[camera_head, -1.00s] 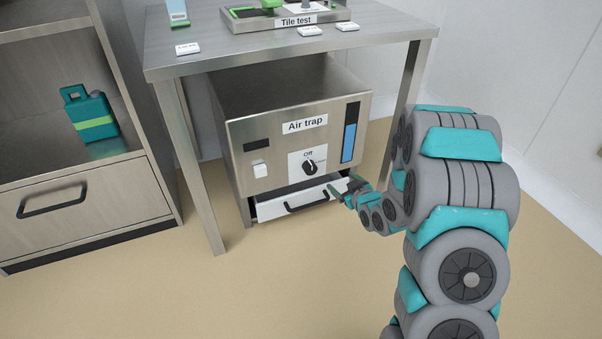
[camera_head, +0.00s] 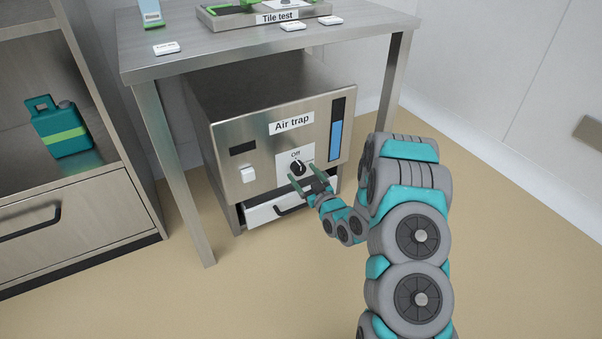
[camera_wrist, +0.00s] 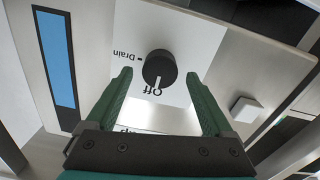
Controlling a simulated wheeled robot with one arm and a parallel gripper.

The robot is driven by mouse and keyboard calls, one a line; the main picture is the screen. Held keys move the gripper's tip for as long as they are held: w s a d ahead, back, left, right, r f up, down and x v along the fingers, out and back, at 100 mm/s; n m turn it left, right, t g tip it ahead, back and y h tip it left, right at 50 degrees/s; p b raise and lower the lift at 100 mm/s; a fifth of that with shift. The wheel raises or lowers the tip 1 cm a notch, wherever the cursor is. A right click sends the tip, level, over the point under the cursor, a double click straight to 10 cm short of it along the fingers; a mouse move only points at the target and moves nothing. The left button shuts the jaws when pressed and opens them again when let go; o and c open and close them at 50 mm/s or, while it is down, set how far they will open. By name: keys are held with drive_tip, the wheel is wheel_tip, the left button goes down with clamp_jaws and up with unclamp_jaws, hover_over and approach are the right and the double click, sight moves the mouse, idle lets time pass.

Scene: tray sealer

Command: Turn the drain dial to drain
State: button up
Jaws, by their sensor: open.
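The drain dial (camera_head: 297,168) is a round black knob on a white plate on the front of the box labelled "Air trap" (camera_head: 225,133). In the wrist view the dial (camera_wrist: 159,68) shows upside down, with its white pointer line toward "Off"; the "Drain" mark lies to one side of it. My gripper (camera_head: 308,183) is open just in front of the dial. In the wrist view its two green fingers (camera_wrist: 160,90) stand apart on either side of the dial's lower part, with nothing between them. I cannot tell whether they touch it.
A drawer with a dark handle (camera_head: 291,209) sits slightly open below the dial. A white switch (camera_head: 248,174) and a blue level gauge (camera_head: 335,138) flank the dial. The steel table (camera_head: 180,62) stands above the box, its legs at both sides. A teal jug (camera_head: 60,128) is on the left shelf.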

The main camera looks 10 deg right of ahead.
drive_tip(key=shift+x, duration=0.8)
drive_tip(key=shift+c, duration=0.3)
drive_tip(key=c, duration=1.3)
